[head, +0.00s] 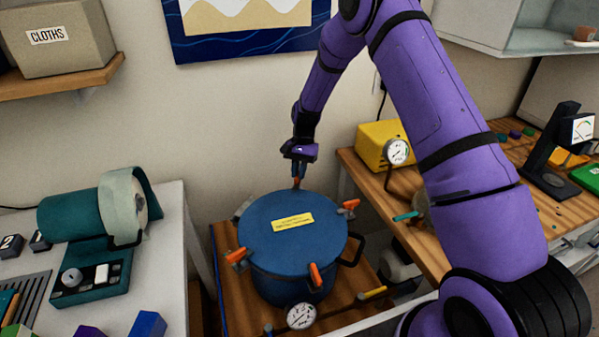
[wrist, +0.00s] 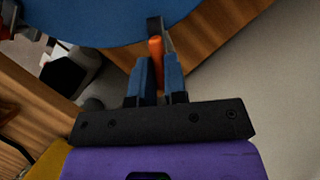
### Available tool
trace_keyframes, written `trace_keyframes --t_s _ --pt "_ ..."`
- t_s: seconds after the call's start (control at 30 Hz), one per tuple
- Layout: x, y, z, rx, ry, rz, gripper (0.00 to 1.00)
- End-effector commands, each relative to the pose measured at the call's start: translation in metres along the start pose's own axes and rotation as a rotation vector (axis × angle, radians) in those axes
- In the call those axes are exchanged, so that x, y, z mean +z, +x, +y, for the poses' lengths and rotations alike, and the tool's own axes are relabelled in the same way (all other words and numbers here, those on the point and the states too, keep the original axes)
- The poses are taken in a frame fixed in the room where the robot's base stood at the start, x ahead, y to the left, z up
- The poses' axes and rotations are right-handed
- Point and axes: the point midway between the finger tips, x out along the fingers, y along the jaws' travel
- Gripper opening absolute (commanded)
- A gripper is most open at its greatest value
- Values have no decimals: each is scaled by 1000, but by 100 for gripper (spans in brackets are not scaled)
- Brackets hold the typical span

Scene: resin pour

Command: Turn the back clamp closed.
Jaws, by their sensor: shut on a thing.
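A blue pressure pot (head: 283,262) with a round blue lid (head: 270,214) and a yellow label stands on a wooden stand. Orange-handled clamps sit at its rim on the left (head: 237,256), front (head: 315,274) and right (head: 349,206). The back clamp is at the far rim, mostly hidden by my gripper in the head view. In the wrist view its orange handle (wrist: 156,50) lies between my fingers, pointing toward the gripper from the lid's edge. My gripper (head: 298,182) reaches down behind the pot and is shut on this handle; the fingers also show in the wrist view (wrist: 157,68).
A pressure gauge (head: 301,316) and a pipe with a yellow handle (head: 373,292) are at the pot's front. A wooden bench with a yellow box (head: 380,144) and gauge stands right. A white table with a green machine (head: 95,235) stands left. The wall is close behind.

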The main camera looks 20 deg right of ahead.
Motion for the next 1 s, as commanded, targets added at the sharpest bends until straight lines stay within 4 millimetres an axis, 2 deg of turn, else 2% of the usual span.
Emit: trace_keyframes --t_s 0.4,1.0 --pt "0 0 -2 82 -199 2 0" --pt "0 0 -2 97 -235 2 0"
